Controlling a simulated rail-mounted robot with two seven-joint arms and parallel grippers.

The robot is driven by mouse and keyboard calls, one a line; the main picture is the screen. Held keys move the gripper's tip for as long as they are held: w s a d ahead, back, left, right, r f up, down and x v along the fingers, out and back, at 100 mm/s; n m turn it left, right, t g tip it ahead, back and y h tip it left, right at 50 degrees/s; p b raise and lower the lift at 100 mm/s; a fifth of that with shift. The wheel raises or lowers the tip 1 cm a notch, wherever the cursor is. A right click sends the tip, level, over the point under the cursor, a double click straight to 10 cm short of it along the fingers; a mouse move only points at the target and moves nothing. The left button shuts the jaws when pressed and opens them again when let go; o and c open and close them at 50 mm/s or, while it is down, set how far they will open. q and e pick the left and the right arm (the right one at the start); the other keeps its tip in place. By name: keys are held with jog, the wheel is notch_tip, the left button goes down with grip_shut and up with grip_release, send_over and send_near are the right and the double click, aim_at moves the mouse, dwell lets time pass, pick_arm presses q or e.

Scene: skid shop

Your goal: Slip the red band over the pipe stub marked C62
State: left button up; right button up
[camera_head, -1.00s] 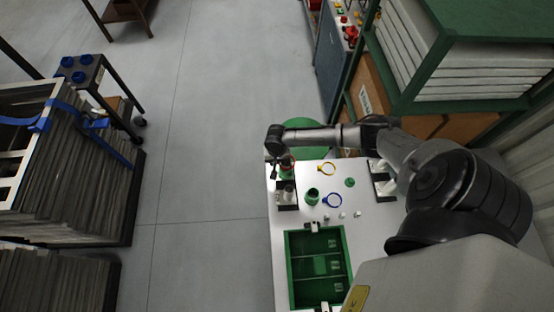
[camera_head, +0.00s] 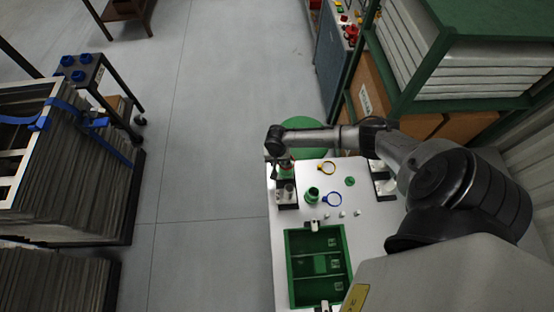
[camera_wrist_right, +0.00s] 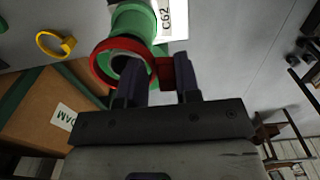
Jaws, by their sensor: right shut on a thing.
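My right gripper (camera_wrist_right: 160,88) is shut on the tab of the red band (camera_wrist_right: 110,46). Green rim and a grey opening show through the ring. I cannot tell whether the band encircles the stub or lies just off its end. In the head view my right gripper (camera_head: 275,171) is at the table's far left corner, beside the stub (camera_head: 286,172), which it partly hides. My left gripper is not in view.
On the white table (camera_head: 382,236) are a yellow band (camera_head: 327,168), a blue band (camera_head: 333,200), another green stub (camera_head: 312,195) and a green divided tray (camera_head: 346,262). Small pale pieces lie near the tray. A green shelf rack (camera_head: 462,103) stands at the right.

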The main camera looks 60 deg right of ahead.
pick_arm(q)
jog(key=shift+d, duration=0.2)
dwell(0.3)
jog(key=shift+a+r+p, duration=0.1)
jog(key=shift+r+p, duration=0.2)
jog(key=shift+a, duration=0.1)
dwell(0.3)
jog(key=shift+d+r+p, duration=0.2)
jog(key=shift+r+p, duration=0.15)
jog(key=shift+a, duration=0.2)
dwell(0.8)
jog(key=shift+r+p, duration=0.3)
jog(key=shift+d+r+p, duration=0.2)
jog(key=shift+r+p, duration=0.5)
